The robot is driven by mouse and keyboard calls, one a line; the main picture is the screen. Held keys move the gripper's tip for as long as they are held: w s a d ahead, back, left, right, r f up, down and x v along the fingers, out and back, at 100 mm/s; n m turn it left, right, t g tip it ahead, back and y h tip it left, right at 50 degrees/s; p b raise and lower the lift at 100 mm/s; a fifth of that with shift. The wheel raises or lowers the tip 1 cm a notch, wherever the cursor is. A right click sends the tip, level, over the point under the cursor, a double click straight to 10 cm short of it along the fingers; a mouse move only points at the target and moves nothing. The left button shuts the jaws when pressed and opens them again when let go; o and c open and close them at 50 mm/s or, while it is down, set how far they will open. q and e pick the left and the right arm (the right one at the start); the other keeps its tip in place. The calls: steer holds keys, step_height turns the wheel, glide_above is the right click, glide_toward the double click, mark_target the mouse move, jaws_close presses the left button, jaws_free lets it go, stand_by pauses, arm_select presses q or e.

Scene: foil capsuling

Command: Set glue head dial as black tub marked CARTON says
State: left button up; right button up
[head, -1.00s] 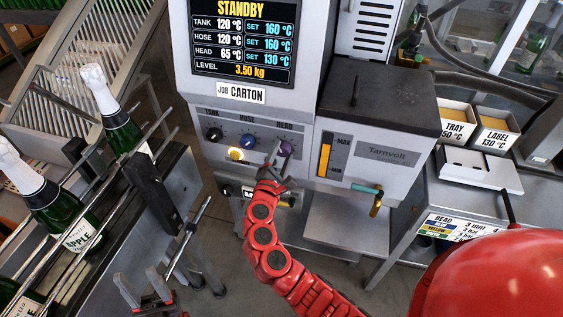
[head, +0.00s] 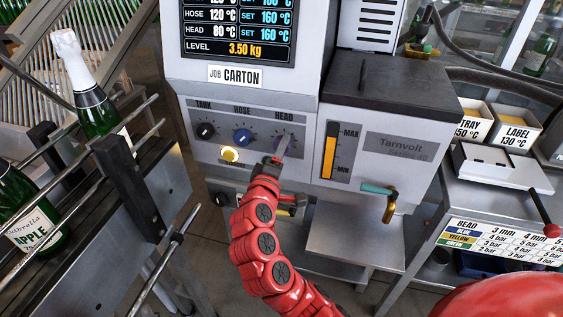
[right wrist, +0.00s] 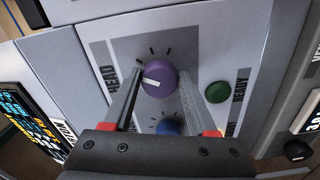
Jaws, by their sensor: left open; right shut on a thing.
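The glue machine's purple head dial (head: 292,146) sits under the HEAD label, partly hidden by my gripper; it also shows in the right wrist view (right wrist: 158,79) with a white pointer mark. My right gripper (head: 282,148) is shut on it, with one finger on each side in the right wrist view (right wrist: 157,92). The display (head: 238,30) reads HEAD 80 °C, SET 160 °C; its top is cut off. No black tub marked CARTON is in view. My left gripper is not in view.
Tubs marked TRAY (head: 472,128) and LABEL (head: 514,136) 130 °C stand on the right bench. A blue hose dial (head: 242,137), a black tank dial (head: 205,131) and a lit yellow button (head: 230,154) are near my gripper. Bottles (head: 88,95) stand on the left conveyor.

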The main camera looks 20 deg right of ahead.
steer(key=shift+f+m+b, duration=0.2)
steer(key=shift+m+b, duration=0.9)
steer(key=shift+b, duration=0.1)
steer(key=o, duration=1.4)
steer(key=shift+c, duration=0.2)
steer(key=shift+r, duration=0.1)
steer(key=v, duration=1.7)
steer(key=shift+s, duration=0.2)
